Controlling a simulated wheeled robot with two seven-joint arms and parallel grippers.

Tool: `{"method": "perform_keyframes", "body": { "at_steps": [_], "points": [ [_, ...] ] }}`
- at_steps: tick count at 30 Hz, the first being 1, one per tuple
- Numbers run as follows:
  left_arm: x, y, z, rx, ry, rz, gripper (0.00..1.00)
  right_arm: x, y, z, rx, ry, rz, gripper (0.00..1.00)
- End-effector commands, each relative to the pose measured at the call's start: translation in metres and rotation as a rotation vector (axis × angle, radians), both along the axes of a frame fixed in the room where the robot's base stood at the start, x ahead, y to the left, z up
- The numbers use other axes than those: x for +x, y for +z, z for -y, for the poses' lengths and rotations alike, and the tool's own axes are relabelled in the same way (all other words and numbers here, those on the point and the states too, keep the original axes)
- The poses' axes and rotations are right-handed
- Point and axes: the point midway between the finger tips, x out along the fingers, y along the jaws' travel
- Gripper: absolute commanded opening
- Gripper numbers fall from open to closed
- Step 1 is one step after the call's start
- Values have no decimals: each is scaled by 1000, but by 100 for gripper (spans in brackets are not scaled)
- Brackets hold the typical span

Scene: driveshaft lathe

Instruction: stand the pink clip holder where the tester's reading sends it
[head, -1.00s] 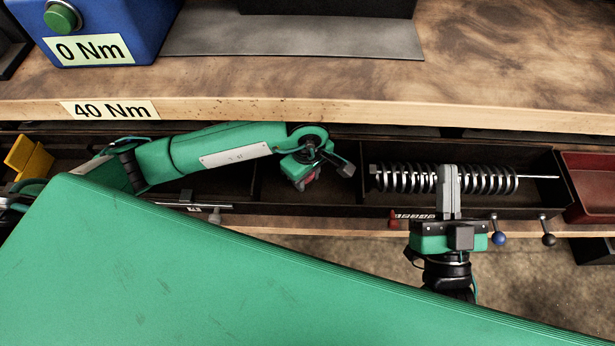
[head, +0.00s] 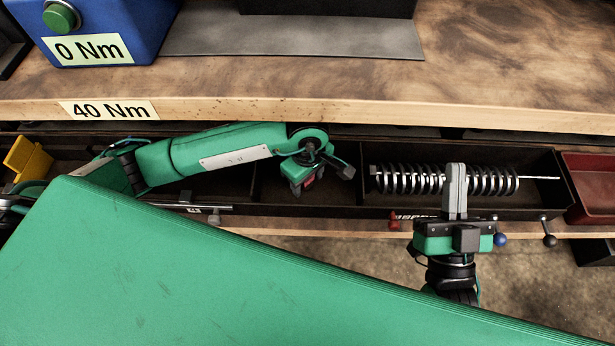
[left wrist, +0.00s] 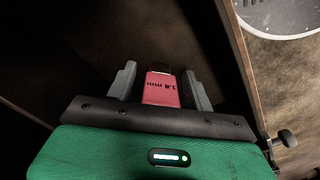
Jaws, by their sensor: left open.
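The pink clip holder (left wrist: 161,89), marked "1.8 mm", lies between the two fingers of my left gripper (left wrist: 164,84) in the left wrist view. The fingers are open, with a gap on each side of it. In the head view my left gripper (head: 310,182) reaches down into the dark shelf tray, and only a bit of pink shows beside it. My right gripper (head: 455,185) is in front of a coil spring at the right; its finger gap is unclear. A tester's reading is not readable in these frames.
A coil spring on a rod (head: 400,179) lies in the dark tray (head: 335,208). A red bin (head: 592,188) is at the right, a yellow bin (head: 25,158) at the left. Above is a wooden bench (head: 400,100) with a blue box (head: 100,25) labelled "0 Nm" and a "40 Nm" label (head: 108,110).

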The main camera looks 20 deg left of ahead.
Motion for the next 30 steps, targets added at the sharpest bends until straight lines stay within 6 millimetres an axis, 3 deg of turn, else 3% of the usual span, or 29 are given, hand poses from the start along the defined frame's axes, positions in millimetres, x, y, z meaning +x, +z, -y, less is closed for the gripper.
{"method": "perform_keyframes", "body": {
  "at_steps": [6,19,30],
  "points": [
    [0,4,0,0,0,0,52,3,-8,-3,-11,5,-56,0],
    [1,70,0,-1,0,2,52,-1,-72,-22,-92,64,-390,0],
    [0,78,0,0,0,0,52,-3,-81,-24,-103,73,-435,0]
  ]
}}
